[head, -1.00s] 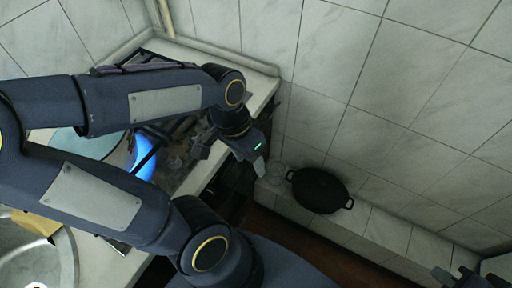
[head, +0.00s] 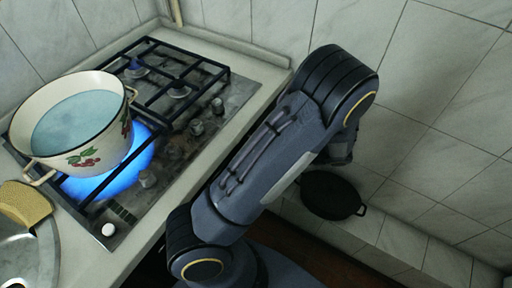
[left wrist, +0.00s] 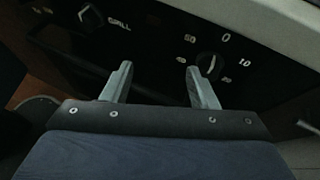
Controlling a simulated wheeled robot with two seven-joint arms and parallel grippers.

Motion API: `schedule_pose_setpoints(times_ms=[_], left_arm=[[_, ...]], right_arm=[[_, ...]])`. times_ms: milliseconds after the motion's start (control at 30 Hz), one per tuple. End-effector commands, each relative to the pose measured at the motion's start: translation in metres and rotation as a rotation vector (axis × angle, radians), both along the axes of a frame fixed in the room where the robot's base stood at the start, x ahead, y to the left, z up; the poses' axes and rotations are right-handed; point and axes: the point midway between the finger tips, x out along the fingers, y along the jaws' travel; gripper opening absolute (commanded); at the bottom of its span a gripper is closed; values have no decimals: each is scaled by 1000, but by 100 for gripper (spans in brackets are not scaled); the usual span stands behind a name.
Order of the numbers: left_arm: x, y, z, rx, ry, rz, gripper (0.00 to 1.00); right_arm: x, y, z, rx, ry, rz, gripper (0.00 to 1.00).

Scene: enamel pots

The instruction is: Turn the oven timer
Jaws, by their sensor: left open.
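The oven timer is a dark round knob (left wrist: 209,65) with a pale pointer line on the black oven panel, ringed by white numbers such as 0, 10 and 20. It shows in the left wrist view, upper right of centre. My left gripper (left wrist: 160,84) is open and empty, its two grey fingers pointing at the panel. The right-hand finger overlaps the lower edge of the timer knob in the picture; I cannot tell whether it touches. In the head view my left arm hides the oven front and its own fingers. My right gripper is out of view.
A second knob marked GRILL (left wrist: 90,16) sits left of the timer. On the stove (head: 220,118) a cream enamel pot (head: 85,158) with cherries holds water over a blue flame. A yellow sponge (head: 24,204) lies by the sink. A black pan (head: 331,195) is beyond my arm.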

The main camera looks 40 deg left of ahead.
Motion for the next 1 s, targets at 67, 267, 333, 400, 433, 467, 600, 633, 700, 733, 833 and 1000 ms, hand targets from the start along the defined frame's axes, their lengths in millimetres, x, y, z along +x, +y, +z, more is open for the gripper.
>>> schedule_pose_setpoints(times_ms=[67,267,333,400,433,467,600,633,700,733,833,1000], left_arm=[[14,-2,-18,120,62,-101,53],[41,-9,-35,338,159,-276,53],[47,-12,-37,381,176,-309,53],[50,-14,-38,408,186,-330,53],[51,-13,-38,415,188,-334,53],[51,-12,-38,419,190,-336,53],[50,2,-37,421,193,-337,53],[49,7,-37,421,194,-336,53],[47,19,-37,421,192,-334,53],[47,24,-37,420,192,-335,53],[45,40,-37,419,192,-334,53],[43,58,-37,418,191,-335,53]], right_arm=[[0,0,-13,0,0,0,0],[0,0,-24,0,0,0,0],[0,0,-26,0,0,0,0],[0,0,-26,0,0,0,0],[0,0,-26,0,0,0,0],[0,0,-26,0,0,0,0],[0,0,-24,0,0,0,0],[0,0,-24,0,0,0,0],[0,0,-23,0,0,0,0],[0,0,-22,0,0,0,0],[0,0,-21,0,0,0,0],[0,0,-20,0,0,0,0]])
